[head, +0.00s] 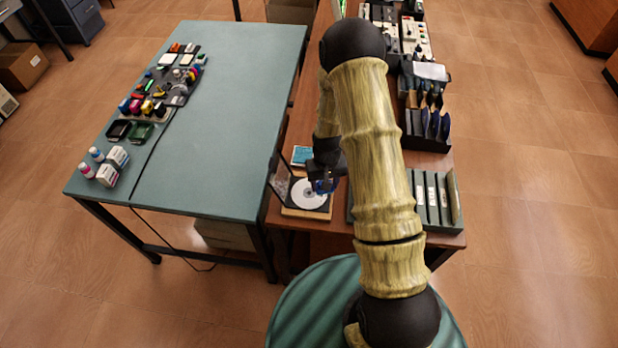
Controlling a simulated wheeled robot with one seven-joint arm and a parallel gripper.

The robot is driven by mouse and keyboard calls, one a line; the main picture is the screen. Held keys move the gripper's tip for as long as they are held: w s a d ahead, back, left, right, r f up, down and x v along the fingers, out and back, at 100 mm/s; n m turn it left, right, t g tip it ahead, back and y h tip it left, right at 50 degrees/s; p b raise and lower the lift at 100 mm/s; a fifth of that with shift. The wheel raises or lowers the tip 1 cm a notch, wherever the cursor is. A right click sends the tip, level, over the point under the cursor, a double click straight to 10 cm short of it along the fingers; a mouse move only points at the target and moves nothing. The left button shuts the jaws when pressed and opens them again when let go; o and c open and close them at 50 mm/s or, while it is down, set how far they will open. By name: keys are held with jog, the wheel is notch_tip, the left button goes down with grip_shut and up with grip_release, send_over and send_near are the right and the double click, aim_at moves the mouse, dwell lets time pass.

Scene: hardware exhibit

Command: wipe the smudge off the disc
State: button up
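A white disc (308,195) lies flat on a small wooden-edged stand (306,213) near the front left edge of the brown table. No smudge can be made out on it at this size. My gripper (323,186) hangs over the right side of the disc and hides part of it. Something blue shows at my gripper's tip; I cannot tell whether it is held or what it is. The fingers are too small and dark to read.
A dark upright panel (279,178) stands left of the disc, and a teal flat item (301,155) lies behind it. A dark file rack (437,200) is to the right. The green-topped table (225,120) at left holds ink bottles and cartridges.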

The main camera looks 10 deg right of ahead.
aim_at(320, 192)
jog(key=shift+w+a, duration=0.1)
jog(key=shift+a, duration=0.05)
jog(key=shift+r, duration=0.1)
jog(key=m+p, duration=0.1)
jog(key=r+m+p, duration=0.1)
jog(key=shift+s+a+r+m, duration=0.1)
jog(key=shift+s+a+m, duration=0.2)
jog(key=shift+s+a, duration=0.05)
jog(key=m, duration=0.1)
jog(key=m+p, duration=0.1)
jog(key=r+m, duration=0.1)
jog(key=shift+s+a+p, duration=0.25)
jog(key=shift+s+p, duration=0.05)
jog(key=shift+s, duration=0.1)
jog(key=m, duration=0.2)
jog(key=shift+s+a+r+m+p, duration=0.1)
jog(key=shift+s+a+m+p, duration=0.05)
jog(key=shift+s+m+p, duration=0.15)
jog(key=shift+w, duration=0.1)
